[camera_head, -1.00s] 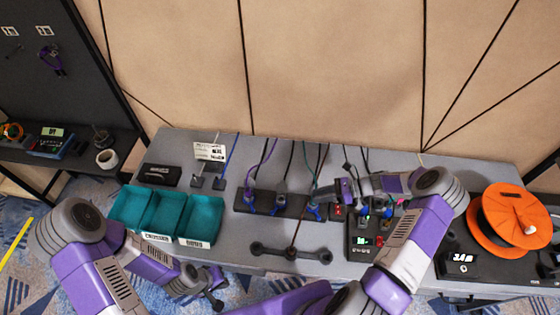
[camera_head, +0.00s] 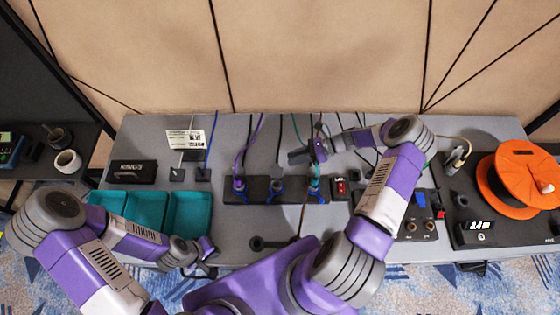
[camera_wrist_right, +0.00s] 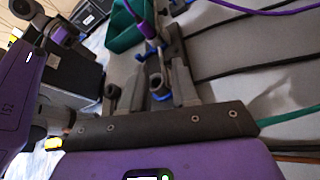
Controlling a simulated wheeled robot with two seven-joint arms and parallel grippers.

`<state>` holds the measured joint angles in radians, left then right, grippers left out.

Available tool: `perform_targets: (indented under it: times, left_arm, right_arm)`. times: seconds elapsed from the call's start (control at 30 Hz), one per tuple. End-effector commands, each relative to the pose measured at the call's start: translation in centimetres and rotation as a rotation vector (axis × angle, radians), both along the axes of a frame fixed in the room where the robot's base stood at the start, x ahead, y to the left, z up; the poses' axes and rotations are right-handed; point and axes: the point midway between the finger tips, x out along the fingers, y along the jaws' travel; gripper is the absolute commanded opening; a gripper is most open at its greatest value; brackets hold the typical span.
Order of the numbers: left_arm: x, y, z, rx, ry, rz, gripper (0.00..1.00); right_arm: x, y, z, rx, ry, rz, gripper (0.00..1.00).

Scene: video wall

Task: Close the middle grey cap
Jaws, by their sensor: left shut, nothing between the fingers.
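A black block (camera_head: 258,196) on the grey table carries a row of three sockets with blue parts. The middle socket (camera_head: 277,186) has a grey cap piece, too small to tell how far it is open. A purple cable joins the left socket (camera_head: 239,185). In the right wrist view, a blue-ringed socket (camera_wrist_right: 158,84) shows beyond the fingers, and a purple plug (camera_wrist_right: 145,28) stands behind it. My right gripper (camera_head: 297,156) is above and behind the block's right part, apart from the middle cap, and looks open. My left gripper (camera_head: 210,264) is shut and empty at the front edge.
Teal bins (camera_head: 189,211) stand left of the block. A red-switched unit (camera_head: 341,188) and a dark panel with knobs (camera_head: 416,226) are on the right, beyond them an orange reel (camera_head: 519,178). Several cables run to the back edge.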

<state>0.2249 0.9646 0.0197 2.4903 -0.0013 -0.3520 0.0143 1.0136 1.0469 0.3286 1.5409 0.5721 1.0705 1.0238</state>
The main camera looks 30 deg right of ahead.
Motion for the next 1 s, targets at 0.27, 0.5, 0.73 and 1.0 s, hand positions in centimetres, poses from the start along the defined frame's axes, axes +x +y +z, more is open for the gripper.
perform_targets:
  times: [0.27, 0.5, 0.73, 1.0]
  left_arm:
    - [0.0, 0.0, 0.7, 0.0, 0.0, 0.0, 0.0]
    - [0.0, 0.0, 0.8, 0.0, 0.0, 0.0, 0.0]
    - [0.0, 0.0, 0.7, 0.0, 0.0, 0.0, 0.0]
    - [0.0, 0.0, 0.7, 0.0, 0.0, 0.0, 0.0]
  right_arm:
    - [1.2, 4.0, -1.4, 0.002, 0.0, 0.002, 0.29]
    - [1.5, 5.1, -1.9, 0.0, -0.001, 0.0, 0.29]
    - [1.5, 5.1, -1.9, 0.0, -0.001, 0.0, 0.25]
    - [1.5, 5.1, -1.9, 0.0, -0.001, 0.0, 0.0]
